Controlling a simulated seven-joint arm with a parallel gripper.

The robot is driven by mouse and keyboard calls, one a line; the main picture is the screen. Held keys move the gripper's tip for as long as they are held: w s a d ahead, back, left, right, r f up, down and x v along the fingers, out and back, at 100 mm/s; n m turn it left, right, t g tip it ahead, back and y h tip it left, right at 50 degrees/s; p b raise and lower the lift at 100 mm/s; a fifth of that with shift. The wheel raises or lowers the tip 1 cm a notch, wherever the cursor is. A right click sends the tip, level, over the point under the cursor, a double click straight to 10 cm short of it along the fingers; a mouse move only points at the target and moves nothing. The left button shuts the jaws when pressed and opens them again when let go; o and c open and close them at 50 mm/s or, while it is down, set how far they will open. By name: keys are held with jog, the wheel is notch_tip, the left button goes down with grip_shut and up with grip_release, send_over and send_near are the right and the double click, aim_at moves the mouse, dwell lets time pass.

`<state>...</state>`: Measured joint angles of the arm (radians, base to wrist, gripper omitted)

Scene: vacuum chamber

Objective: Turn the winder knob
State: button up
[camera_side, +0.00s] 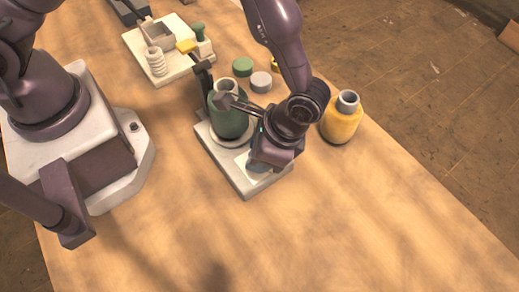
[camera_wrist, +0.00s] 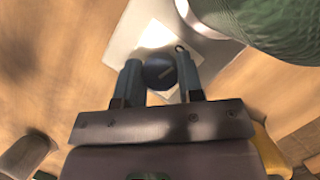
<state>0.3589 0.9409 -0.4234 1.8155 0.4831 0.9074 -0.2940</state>
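The winder knob appears to be the dark blue round piece (camera_wrist: 160,74) with a pale line on top, in the wrist view. It sits on a pale base plate (camera_side: 242,187), beside a dark green ribbed bottle-shaped body (camera_side: 230,122). The green body also fills the upper right of the wrist view (camera_wrist: 285,25). My gripper (camera_wrist: 158,63) points down over the plate, its two blue-grey fingers apart, one on each side of the knob. Knob and finger edges meet in the picture; I cannot tell whether they touch. In the side view my gripper (camera_side: 258,160) hides the knob.
A yellow bottle (camera_side: 341,122) with a grey neck stands close to the right of my wrist. A green disc (camera_side: 242,67) and a grey disc (camera_side: 261,82) lie behind. A white tray with parts (camera_side: 180,69) stands at the back left. The front of the wooden table is clear.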

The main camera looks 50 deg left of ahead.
jog(key=c, duration=0.3)
